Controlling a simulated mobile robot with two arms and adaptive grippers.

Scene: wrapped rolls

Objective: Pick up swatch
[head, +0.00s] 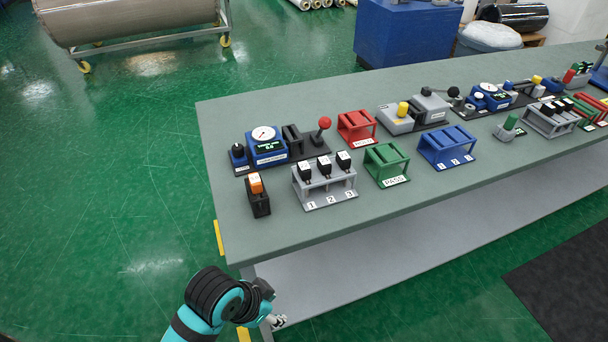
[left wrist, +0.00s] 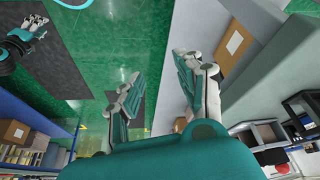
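No piece is labelled as a swatch, so I cannot tell which one it is. In the head view, several black pieces with white tops stand in a grey rack (head: 325,199) marked 1, 2, 3. An orange-and-white piece (head: 256,183) stands in a small black holder (head: 260,205) at the table's left end. My left gripper (head: 277,321) is low at the table's front left edge, well apart from these pieces. In the left wrist view it (left wrist: 158,75) has its fingers spread with nothing between them. My right gripper (left wrist: 30,34) shows small at the top left there; its opening is unclear.
The table (head: 225,130) also carries a blue gauge device (head: 266,150), a red rack (head: 357,126), a green rack (head: 386,165) and a blue rack (head: 447,147). A lower shelf (head: 400,250) runs beneath. Green floor lies open to the left.

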